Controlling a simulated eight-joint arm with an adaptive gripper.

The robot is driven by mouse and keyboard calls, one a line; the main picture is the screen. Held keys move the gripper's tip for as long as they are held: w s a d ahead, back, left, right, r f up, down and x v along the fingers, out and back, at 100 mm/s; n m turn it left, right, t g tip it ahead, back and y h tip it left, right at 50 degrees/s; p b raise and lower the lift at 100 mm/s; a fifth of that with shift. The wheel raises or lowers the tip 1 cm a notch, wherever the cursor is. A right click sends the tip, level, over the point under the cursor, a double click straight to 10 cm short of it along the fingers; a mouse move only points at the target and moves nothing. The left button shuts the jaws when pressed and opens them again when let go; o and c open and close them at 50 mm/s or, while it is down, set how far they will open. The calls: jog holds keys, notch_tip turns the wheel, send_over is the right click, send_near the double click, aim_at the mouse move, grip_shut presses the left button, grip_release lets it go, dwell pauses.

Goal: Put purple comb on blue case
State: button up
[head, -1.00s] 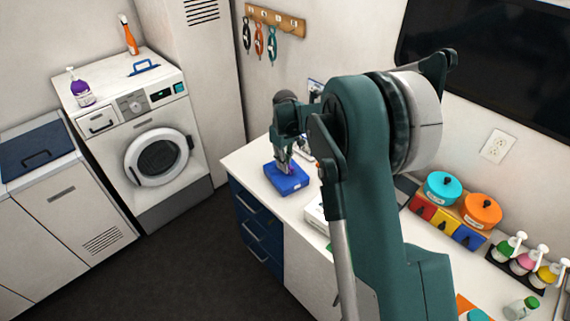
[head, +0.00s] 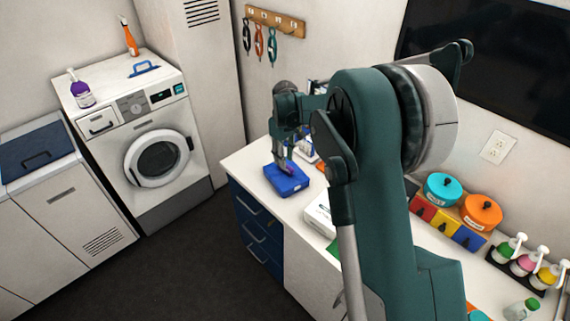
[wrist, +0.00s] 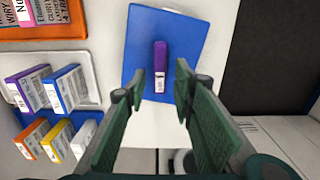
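The purple comb (wrist: 160,62) lies on the blue case (wrist: 190,35), near its middle in the wrist view, with its lower end close to the case's near edge. In the head view the blue case (head: 287,182) lies at the left end of the white counter, with a purple bit of the comb (head: 287,169) on top. My gripper (wrist: 160,95) is open. Its two green fingers stand wide apart on either side of the comb's lower end, with nothing between them touching either finger. The head view shows my gripper (head: 283,163) above the case.
In the wrist view a white tray (wrist: 88,60) with several small labelled boxes (wrist: 60,88) sits left of the case. A dark floor (wrist: 285,50) shows past the counter edge at right. Orange and teal pots (head: 443,188) and pump bottles (head: 525,262) stand further along the counter.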

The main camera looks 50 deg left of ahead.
notch_tip(320, 180, up, 8)
jog(key=shift+r, duration=0.2)
dwell(0.8)
dwell(0.4)
